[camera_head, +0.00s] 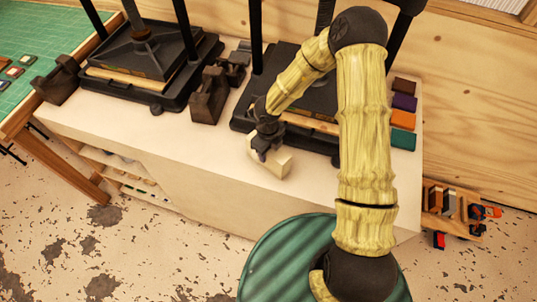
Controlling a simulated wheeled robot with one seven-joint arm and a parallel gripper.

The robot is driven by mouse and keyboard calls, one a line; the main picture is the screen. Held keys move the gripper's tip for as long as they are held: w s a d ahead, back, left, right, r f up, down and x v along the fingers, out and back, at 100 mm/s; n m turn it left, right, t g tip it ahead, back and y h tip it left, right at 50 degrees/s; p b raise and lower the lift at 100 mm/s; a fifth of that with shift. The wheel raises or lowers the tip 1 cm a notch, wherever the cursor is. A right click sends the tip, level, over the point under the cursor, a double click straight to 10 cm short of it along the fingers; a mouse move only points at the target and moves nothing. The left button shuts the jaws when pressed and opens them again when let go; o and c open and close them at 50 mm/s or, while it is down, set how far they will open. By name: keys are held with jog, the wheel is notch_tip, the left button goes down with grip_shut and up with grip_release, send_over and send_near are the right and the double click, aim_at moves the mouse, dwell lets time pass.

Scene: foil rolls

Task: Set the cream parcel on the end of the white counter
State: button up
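The cream parcel (285,166) is a small pale block over the front part of the white counter (341,182). My dark gripper (266,152) comes down onto the parcel from above and hides part of it. Cream surface shows on both sides of the gripper. The fingers overlap the parcel, but I cannot tell whether they are closed on it. I also cannot tell whether the parcel rests on the counter or is held just above it. The counter's bare right end (397,195) lies to the right, partly behind my arm.
Two black presses (150,62) stand along the back of the counter, one just behind my gripper. Dark brackets (209,95) stand between them. Several coloured blocks (402,119) line the back right. A green-topped table (45,50) is at left. The counter's front strip is mostly clear.

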grip_shut()
jog(key=shift+r, duration=0.15)
notch_tip(320, 180, up, 10)
jog(key=shift+f, duration=0.1)
jog(key=shift+w+d, duration=0.1)
jog(key=shift+d, duration=0.05)
dwell(0.7)
